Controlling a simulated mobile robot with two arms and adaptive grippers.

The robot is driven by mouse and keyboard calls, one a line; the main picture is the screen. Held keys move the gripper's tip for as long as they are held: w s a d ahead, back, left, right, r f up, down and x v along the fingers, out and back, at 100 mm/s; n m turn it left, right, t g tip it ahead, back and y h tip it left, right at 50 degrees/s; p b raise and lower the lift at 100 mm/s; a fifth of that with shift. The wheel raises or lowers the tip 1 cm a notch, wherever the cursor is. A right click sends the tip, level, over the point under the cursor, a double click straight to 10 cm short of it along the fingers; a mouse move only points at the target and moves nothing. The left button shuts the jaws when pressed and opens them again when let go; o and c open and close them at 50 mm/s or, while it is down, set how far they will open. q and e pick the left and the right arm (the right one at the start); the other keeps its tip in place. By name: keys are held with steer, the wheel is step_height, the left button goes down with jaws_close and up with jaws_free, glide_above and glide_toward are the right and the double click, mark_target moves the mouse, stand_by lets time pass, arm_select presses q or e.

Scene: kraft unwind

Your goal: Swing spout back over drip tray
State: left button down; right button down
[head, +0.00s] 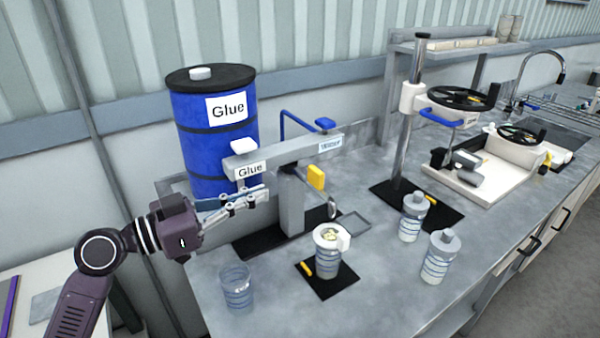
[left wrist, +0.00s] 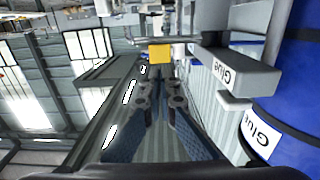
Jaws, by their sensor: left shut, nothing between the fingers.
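A grey dispenser stand (head: 290,200) carries a crossbar (head: 275,153) labelled Glue at its left end. A yellow block (head: 316,177) sticks out from the stand, and it also shows in the left wrist view (left wrist: 160,53). A small silver piece (head: 332,208), perhaps the spout end, hangs lower right of the block. A flat black tray (head: 262,245) lies under the stand, with a thin grey rectangular frame (head: 362,229) at its right. My left gripper (head: 264,194) is shut and empty, just left of the stand, below the Glue label. My right gripper is out of view.
A blue Glue drum (head: 196,145) stands behind the dispenser. A jug (head: 328,262) stands on a black mat (head: 343,284) in front, with a clear cup (head: 236,290) to its left. Two bottles (head: 412,222) (head: 438,262) stand right. Bare counter lies between.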

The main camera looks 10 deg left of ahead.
mark_target(313, 175)
arm_select(q)
steer(key=p+x, duration=0.4)
steer(key=x, duration=0.5)
steer(key=shift+w+d+r, duration=0.1)
steer(key=shift+w+r, duration=0.05)
steer(key=shift+w+d, duration=0.25)
steer(key=shift+d, duration=0.05)
steer(key=shift+d+p, duration=0.15)
steer(key=shift+p, duration=0.2)
